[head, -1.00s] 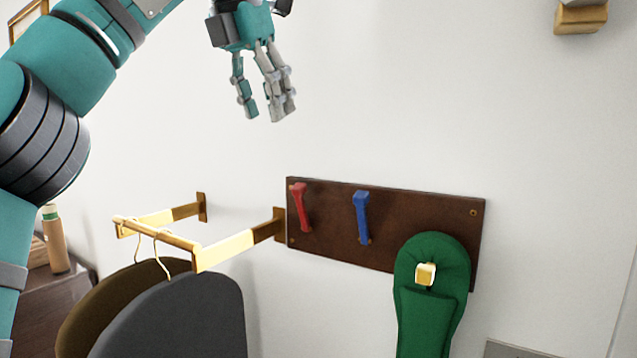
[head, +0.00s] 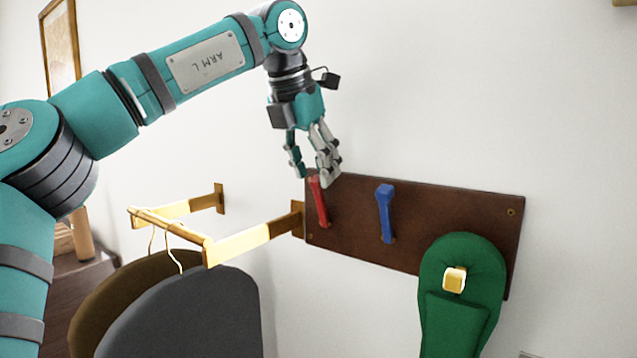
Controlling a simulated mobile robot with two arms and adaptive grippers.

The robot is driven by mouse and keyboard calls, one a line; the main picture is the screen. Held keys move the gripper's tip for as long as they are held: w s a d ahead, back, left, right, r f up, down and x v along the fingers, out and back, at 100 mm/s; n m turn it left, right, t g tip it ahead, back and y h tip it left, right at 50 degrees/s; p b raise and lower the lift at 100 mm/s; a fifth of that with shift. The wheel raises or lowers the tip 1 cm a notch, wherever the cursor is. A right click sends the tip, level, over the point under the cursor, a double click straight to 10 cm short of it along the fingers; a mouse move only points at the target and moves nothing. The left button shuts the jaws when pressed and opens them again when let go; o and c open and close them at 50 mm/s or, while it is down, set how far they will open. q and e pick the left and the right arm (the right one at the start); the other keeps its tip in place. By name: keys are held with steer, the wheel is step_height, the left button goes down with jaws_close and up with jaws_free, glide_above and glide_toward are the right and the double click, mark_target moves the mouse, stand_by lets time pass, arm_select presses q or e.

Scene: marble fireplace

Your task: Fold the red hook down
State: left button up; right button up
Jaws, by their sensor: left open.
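The red hook (head: 319,203) is on the left part of a dark brown wall board (head: 455,216). It stands upright, its thicker end at the top near the board's upper edge. My left gripper (head: 313,178) points down, open, with its fingertips at the top end of the red hook. One finger overlaps the hook's upper end in the picture; I cannot tell whether they touch. My right gripper is not in view.
A blue hook (head: 385,212) stands upright to the right of the red one. A green padded item (head: 460,290) hangs from a gold hook (head: 454,280). A brass rail (head: 235,243) with hangers holding dark grey (head: 195,310) and brown items is at left.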

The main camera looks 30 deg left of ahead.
mark_target(315, 179)
arm_select(q)
steer(key=shift+w+f, duration=0.1)
steer(key=shift+f, duration=0.45)
steer(key=shift+d+f+p, duration=0.1)
steer(key=shift+f+p, duration=0.2)
steer(key=shift+f, duration=0.1)
steer(key=shift+w+f, duration=0.15)
steer(key=shift+f, duration=0.4)
steer(key=shift+w+f, duration=0.1)
steer(key=shift+w, duration=0.15)
steer(key=shift+s, duration=0.1)
jaws_close()
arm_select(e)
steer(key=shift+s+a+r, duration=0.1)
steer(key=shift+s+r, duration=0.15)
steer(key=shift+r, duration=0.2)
